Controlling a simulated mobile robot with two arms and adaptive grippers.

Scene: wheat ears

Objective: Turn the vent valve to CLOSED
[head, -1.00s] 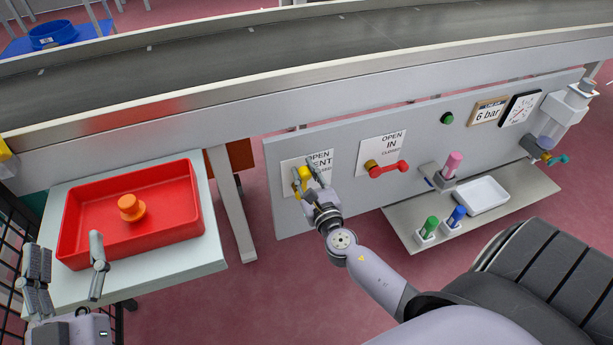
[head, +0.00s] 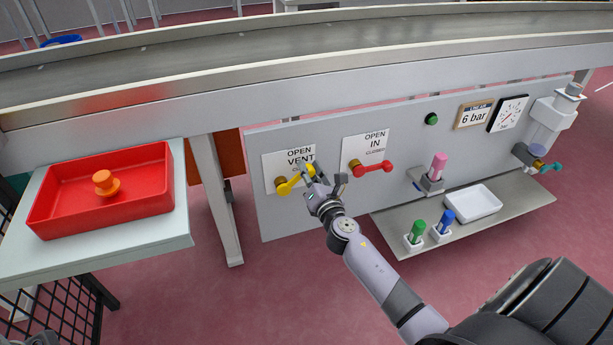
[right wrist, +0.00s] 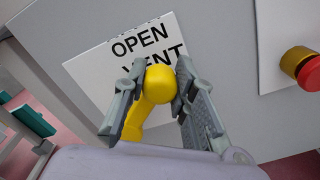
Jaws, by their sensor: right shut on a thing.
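The vent valve has a yellow lever (head: 290,186) on a brass hub, mounted on the grey panel below a white "OPEN VENT" sign (head: 275,160). The lever points right and slightly up from its hub. My right gripper (head: 313,178) is shut on the lever's outer end. In the right wrist view the rounded yellow end (right wrist: 159,84) sits between both fingers, with the sign behind it. The lower part of the sign is covered, and no CLOSED mark can be read there. Only a grey bit of my left gripper (head: 38,339) shows at the bottom left corner.
A red-handled valve (head: 372,168) under an "OPEN IN" sign is close to the right of my right gripper. A red tray (head: 145,205) with an orange knob stands left.

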